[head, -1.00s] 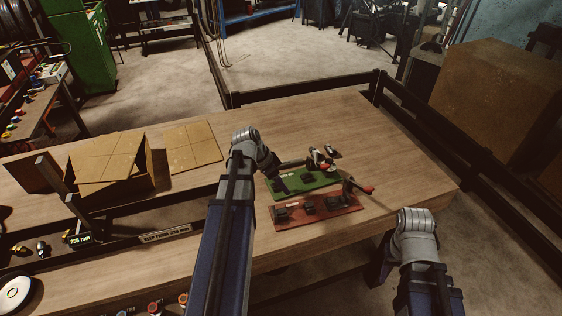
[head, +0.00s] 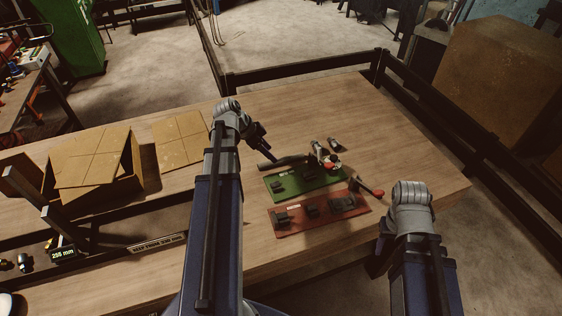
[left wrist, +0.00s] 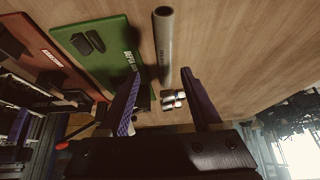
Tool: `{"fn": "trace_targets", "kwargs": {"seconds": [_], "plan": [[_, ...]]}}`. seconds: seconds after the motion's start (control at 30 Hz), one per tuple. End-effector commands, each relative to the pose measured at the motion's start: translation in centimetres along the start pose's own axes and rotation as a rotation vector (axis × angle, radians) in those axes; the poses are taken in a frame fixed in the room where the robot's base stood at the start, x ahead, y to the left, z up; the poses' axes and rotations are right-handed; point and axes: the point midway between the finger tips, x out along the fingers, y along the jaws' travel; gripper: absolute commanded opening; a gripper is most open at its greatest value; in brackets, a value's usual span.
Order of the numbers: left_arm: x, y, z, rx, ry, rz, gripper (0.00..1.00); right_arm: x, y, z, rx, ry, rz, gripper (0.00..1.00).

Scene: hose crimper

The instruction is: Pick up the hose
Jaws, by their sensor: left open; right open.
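The hose (left wrist: 163,45) is a grey tube lying on the bare wooden table beside the green board. In the head view the hose (head: 284,161) shows as a dark tube just behind the green board, close to my left gripper (head: 267,148). In the left wrist view my left gripper (left wrist: 164,72) is open, with its fingers apart and the hose running between and beyond their tips. I cannot tell the height gap between them. My right gripper (head: 383,255) is low by the table's right front edge, mostly hidden by its wrist, away from the hose.
A green board (head: 318,183) and a red board (head: 300,222) carry black blocks and red-handled clamps. Silver fittings (left wrist: 172,101) lie near the hose's end. A cardboard box (head: 100,195) stands left. The table behind the hose is clear.

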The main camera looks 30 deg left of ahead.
Motion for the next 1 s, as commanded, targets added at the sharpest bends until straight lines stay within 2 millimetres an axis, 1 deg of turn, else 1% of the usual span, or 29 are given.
{"fn": "trace_targets", "kwargs": {"seconds": [0.03, 0.1, 0.3, 0.43, 0.63, 0.77, 0.83, 1.0], "plan": [[1.0, -0.1, 0.2, 0.002, 0.0, 0.0, 0.66, 0.9, -0.1, -0.1, 0.0, 0.0, 0.0, 0.5], [1.6, -0.1, 0.2, 0.002, 0.0, 0.0, 0.66, 1.5, -0.1, -0.1, 0.001, 0.0, 0.0, 0.5], [1.7, -0.1, 0.0, 0.0, 0.0, 0.0, 0.66, 1.5, -0.1, -0.1, 0.001, 0.0, 0.0, 0.5], [2.6, -0.3, 0.0, 0.0, 0.0, 0.0, 0.66, 2.2, -0.2, -0.2, 0.001, 0.0, 0.0, 0.5], [5.3, -0.9, -0.2, 0.002, 0.0, 0.002, 0.66, 4.5, -0.4, -0.3, 0.001, 0.0, 0.0, 0.5], [6.7, -0.8, -0.2, 0.0, 0.0, 0.001, 0.66, 5.7, -0.6, -0.4, 0.001, 0.0, 0.0, 0.5], [7.0, -0.8, -0.3, 0.0, 0.0, 0.001, 0.66, 5.9, -0.6, -0.4, 0.001, 0.0, 0.0, 0.5], [6.8, -0.8, -0.4, -0.001, 0.0, 0.0, 0.66, 5.7, -0.5, -0.4, 0.001, 0.0, 0.0, 0.5]]}}
